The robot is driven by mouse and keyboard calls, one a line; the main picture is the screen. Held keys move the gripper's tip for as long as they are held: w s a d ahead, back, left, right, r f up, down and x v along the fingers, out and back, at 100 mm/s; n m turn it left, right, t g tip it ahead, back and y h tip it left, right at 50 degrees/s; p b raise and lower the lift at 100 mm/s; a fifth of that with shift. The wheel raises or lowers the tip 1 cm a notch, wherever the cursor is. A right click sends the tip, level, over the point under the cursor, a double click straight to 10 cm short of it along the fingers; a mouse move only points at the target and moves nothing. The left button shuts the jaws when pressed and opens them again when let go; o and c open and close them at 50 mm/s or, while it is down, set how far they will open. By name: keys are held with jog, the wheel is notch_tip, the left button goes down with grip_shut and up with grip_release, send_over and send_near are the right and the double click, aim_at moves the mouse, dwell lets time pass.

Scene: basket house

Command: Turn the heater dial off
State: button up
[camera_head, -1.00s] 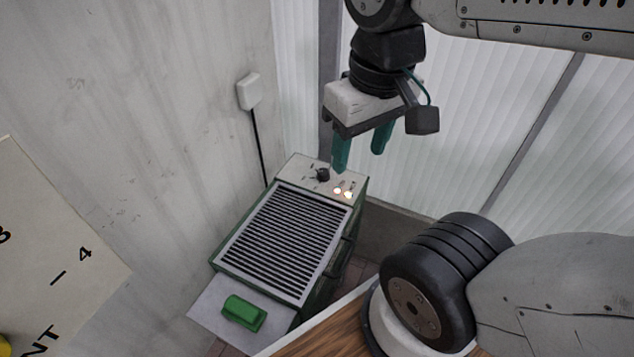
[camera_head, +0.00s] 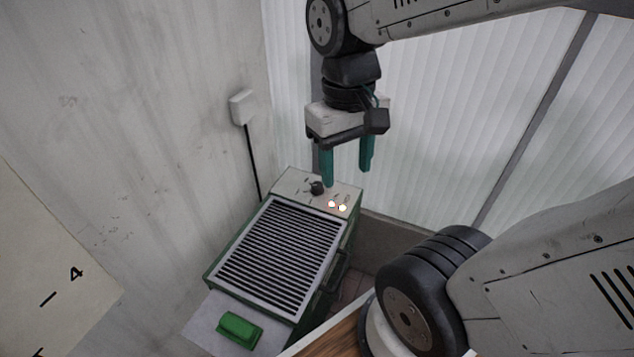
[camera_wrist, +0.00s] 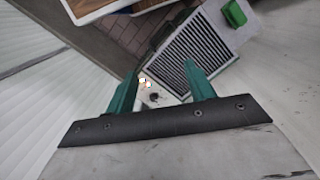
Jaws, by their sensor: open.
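The heater (camera_head: 283,240) is a green box with a dark slatted grille and a pale control panel at its far end. Its black dial (camera_head: 317,188) sits on that panel, beside two lit lamps (camera_head: 337,206). My gripper (camera_head: 347,178) is open and empty, its two teal fingers pointing down above the panel. In the head view the left finger appears just above and right of the dial. In the wrist view the dial (camera_wrist: 154,97) shows between the fingers (camera_wrist: 165,84), apart from both. The dial's exact setting is too small to read.
A green block-like part (camera_head: 239,330) sits on the heater's near plate. A wall box (camera_head: 242,106) with a black cable is on the left wall. A ribbed translucent wall stands close behind the gripper. A wooden surface (camera_head: 335,335) lies at the front right.

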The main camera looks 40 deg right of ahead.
jog(key=w+d+f+m+g, duration=0.2)
jog(key=w+d+f+m, duration=0.2)
jog(key=w+f, duration=0.45)
jog(key=m+t, duration=0.3)
jog(key=m, duration=0.6)
send_over(317, 185)
notch_tip(317, 185, down, 13)
jog(key=shift+d+f, duration=0.1)
jog(key=shift+f, duration=0.1)
jog(key=shift+w+f+m, duration=0.1)
jog(key=shift+f+m, duration=0.05)
jog(key=shift+m, duration=0.25)
notch_tip(317, 185, down, 8)
jog(key=shift+r, duration=0.2)
jog(key=shift+c, duration=0.3)
jog(key=c, duration=0.9)
